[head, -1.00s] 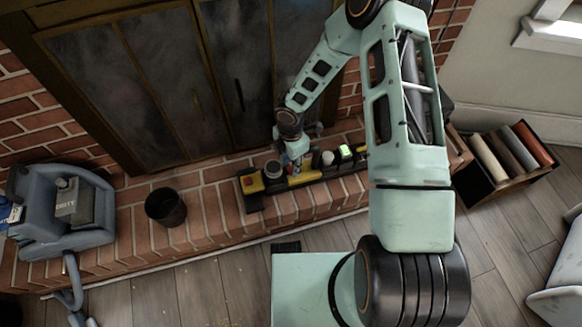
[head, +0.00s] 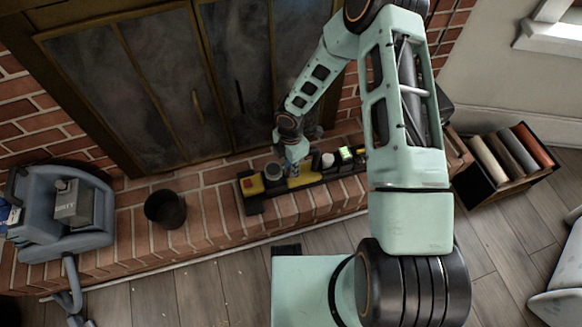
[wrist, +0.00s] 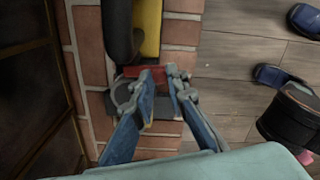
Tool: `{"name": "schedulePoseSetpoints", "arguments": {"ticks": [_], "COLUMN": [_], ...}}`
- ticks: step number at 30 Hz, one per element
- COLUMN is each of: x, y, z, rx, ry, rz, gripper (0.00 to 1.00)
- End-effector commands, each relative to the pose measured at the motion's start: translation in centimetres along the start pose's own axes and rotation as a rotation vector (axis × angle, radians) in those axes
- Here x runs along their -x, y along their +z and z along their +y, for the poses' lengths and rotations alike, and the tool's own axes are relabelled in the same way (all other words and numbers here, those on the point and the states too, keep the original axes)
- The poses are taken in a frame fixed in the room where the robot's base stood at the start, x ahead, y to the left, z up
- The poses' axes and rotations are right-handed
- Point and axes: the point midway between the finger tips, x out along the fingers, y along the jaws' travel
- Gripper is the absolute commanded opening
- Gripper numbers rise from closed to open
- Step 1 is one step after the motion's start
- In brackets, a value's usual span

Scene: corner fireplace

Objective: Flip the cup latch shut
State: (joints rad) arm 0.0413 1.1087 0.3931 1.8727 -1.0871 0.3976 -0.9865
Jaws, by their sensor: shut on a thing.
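A long black and yellow fixture (head: 256,184) lies along the brick hearth. My gripper (head: 296,160) is down at the fixture, just right of the grey part. In the wrist view, my gripper's blue fingers (wrist: 163,76) close around a red part (wrist: 155,73) beside the yellow and black body (wrist: 148,28). A grey ring (wrist: 122,92) is partly hidden behind the left finger. I cannot tell which part is the latch.
A black bucket (head: 166,209) stands on the hearth to the left, near a blue-grey machine (head: 62,215). Dark fireplace doors (head: 170,80) rise close behind the fixture. A crate of rolls (head: 505,165) is at the right. Floor in front is open.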

Motion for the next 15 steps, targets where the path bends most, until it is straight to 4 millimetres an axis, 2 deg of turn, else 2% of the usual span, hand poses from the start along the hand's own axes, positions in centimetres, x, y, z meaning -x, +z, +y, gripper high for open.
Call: {"name": "schedulePoseSetpoints", "arguments": {"ticks": [8,15], "x": [-0.1,-0.1], "y": [-0.5,-1.3], "z": [0.2,0.7], "rx": [-0.128,-0.335], "ry": [0.001,0.002], "rz": [-0.002,-0.003], "gripper": [0.0,0.0]}}
